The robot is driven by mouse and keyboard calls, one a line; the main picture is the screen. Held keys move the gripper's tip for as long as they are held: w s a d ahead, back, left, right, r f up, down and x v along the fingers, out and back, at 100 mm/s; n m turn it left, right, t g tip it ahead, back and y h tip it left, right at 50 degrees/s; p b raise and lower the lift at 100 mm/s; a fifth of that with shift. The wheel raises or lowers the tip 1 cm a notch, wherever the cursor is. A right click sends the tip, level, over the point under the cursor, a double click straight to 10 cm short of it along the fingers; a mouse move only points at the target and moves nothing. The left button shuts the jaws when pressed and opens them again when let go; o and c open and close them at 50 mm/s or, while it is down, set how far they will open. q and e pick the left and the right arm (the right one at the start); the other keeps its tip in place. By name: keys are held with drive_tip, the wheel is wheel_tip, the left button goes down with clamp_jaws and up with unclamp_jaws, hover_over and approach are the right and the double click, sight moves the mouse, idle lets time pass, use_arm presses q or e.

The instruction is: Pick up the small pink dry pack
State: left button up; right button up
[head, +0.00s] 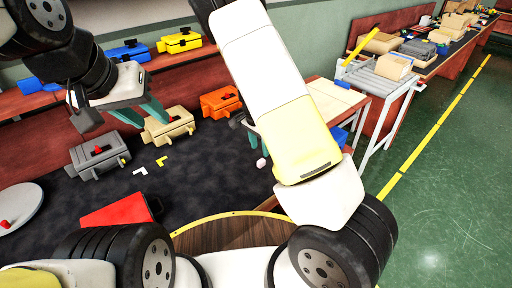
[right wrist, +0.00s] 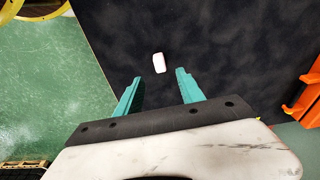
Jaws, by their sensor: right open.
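The small pale pink pack (head: 261,163) lies on the dark conveyor surface, just left of my right arm in the head view. It looks almost white in the right wrist view (right wrist: 159,62), beyond the fingertips and roughly in line with the gap between them. My right gripper (right wrist: 158,75) is open and empty, with its teal fingers apart. In the head view it is mostly hidden behind my right arm. My left gripper (head: 144,115) is open at the upper left, above or in front of a beige toolbox-like case (head: 168,126); whether it touches the case is unclear.
A grey case (head: 97,158), an orange case (head: 220,102) and a red box (head: 118,211) stand on the dark conveyor (head: 190,185). Small white and yellow angle pieces lie there. A rack table (head: 380,85) stands at right beside open green floor (head: 450,165).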

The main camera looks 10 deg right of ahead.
sight(261, 161)
drive_tip(key=f, duration=0.7)
drive_tip(key=shift+w+d+f, duration=0.15)
drive_tip(key=shift+w+d, duration=0.1)
clamp_jaws()
